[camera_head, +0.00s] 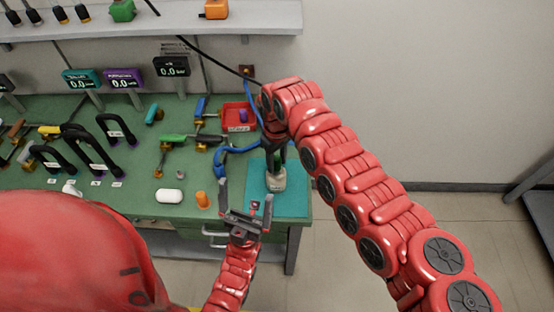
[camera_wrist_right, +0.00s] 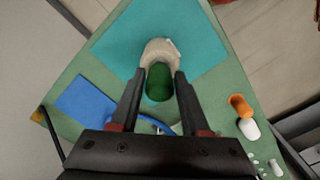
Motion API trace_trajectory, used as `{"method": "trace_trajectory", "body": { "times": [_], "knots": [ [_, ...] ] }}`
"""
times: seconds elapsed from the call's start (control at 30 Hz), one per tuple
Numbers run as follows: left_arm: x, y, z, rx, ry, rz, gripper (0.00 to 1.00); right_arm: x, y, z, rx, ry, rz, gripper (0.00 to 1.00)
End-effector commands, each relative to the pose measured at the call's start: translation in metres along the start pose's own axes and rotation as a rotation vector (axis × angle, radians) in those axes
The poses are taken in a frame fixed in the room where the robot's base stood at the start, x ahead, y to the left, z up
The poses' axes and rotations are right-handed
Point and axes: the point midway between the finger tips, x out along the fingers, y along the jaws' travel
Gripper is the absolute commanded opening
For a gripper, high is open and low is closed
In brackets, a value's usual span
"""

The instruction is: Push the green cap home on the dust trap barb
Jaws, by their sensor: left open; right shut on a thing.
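The green cap (camera_wrist_right: 158,82) is between the fingers of my right gripper (camera_wrist_right: 160,85), which is shut on it. The cap sits at the near side of a pale beige body (camera_wrist_right: 157,50), the dust trap, on the teal mat. In the head view the dust trap (camera_head: 276,182) stands on the mat under my right gripper (camera_head: 277,155). The barb is hidden by the cap, and I cannot tell how far on the cap is. My left gripper (camera_head: 246,210) is open and empty, in front of the bench edge near the mat's left side.
The teal mat (camera_head: 292,200) lies at the bench's right end. An orange cap-like piece (camera_head: 203,200) and a white rounded piece (camera_head: 170,196) stand left of it. A red tray (camera_head: 239,115), blue hose (camera_head: 222,160) and fittings lie behind. Black handles (camera_head: 90,150) crowd the left.

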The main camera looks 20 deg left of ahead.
Motion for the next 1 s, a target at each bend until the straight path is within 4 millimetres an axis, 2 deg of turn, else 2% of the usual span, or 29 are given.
{"method": "trace_trajectory", "body": {
  "times": [0.4, 0.43, 0.6, 1.0],
  "knots": [
    [-0.0073, 0.0004, 0.0012, 0.000, 0.000, 0.000, 1.00, 0.0123, -0.0005, 0.0007, 0.000, -0.003, -0.001, 0.00],
    [-0.0066, 0.0003, 0.0011, 0.000, 0.000, 0.000, 1.00, 0.0116, -0.0004, 0.0006, 0.000, -0.002, -0.001, 0.49],
    [-0.0062, 0.0003, 0.0010, 0.000, 0.000, 0.000, 1.00, 0.0108, -0.0003, 0.0004, 0.000, -0.001, -0.001, 0.80],
    [-0.0093, 0.0005, 0.0016, 0.000, 0.000, 0.000, 1.00, 0.0050, 0.0005, -0.0007, 0.001, 0.002, 0.001, 0.81]
  ]
}}
